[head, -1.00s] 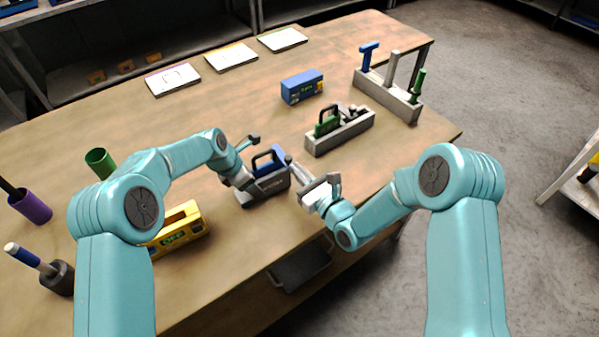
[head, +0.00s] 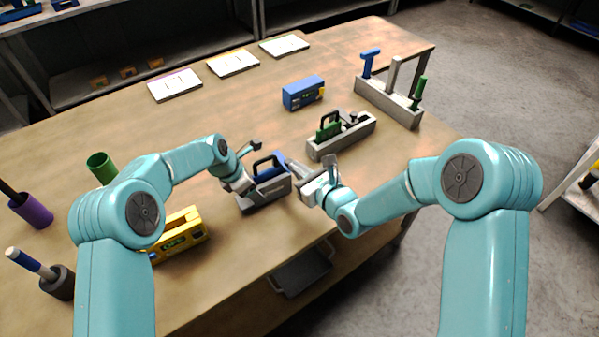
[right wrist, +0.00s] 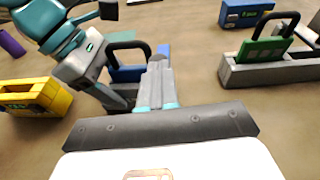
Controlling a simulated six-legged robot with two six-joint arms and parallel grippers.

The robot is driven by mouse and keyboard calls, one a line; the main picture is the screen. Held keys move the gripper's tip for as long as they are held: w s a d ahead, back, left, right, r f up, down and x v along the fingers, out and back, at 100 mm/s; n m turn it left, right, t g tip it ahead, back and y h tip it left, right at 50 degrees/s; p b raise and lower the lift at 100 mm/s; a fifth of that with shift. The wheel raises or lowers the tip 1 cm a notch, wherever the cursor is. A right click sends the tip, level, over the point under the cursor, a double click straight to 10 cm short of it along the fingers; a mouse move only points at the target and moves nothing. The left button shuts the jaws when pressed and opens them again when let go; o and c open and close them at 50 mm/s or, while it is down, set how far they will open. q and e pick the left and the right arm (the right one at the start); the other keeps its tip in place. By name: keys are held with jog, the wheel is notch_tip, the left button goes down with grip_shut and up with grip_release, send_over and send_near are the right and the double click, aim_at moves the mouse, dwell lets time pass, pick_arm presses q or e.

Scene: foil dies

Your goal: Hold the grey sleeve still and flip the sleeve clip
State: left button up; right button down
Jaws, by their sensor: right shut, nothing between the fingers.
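The grey sleeve (head: 268,194) stands on the table with a blue block (head: 262,171) with a dark handle in it. The block also shows in the right wrist view (right wrist: 126,74), partly hidden by the arms. My left gripper (head: 246,186) is at the sleeve's left end; its fingertips are hidden, so I cannot tell whether it grips. My right gripper (head: 291,166) is shut and empty, its tips close to the sleeve's right end. In the right wrist view its fingers (right wrist: 158,66) point toward the sleeve. The clip is too small or hidden to make out.
A yellow case (head: 180,236) lies to the left. A grey holder (head: 341,138) with a green block (head: 328,130), a blue box (head: 303,94) and a tool rack (head: 388,104) stand behind. White cards (head: 233,60) lie at the far edge. The table's front edge is near.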

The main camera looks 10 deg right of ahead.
jog(key=w+r+g, duration=0.1)
jog(key=r+g+h, duration=0.1)
jog(key=r, duration=0.1)
jog(key=w+a+r+g+h, duration=0.1)
jog(key=g, duration=0.1)
jog(key=shift+w+a+r, duration=0.1)
jog(key=shift+w+r, duration=0.2)
jog(key=shift+r, duration=0.1)
jog(key=shift+w+a+r+g, duration=0.1)
jog(key=shift+w+r+g, duration=0.25)
jog(key=shift+g, duration=0.05)
jog(key=w+a+r, duration=0.3)
jog(key=w, duration=0.3)
jog(key=shift+w, duration=0.4)
jog(key=shift+r, duration=0.15)
jog(key=shift+r, duration=0.65)
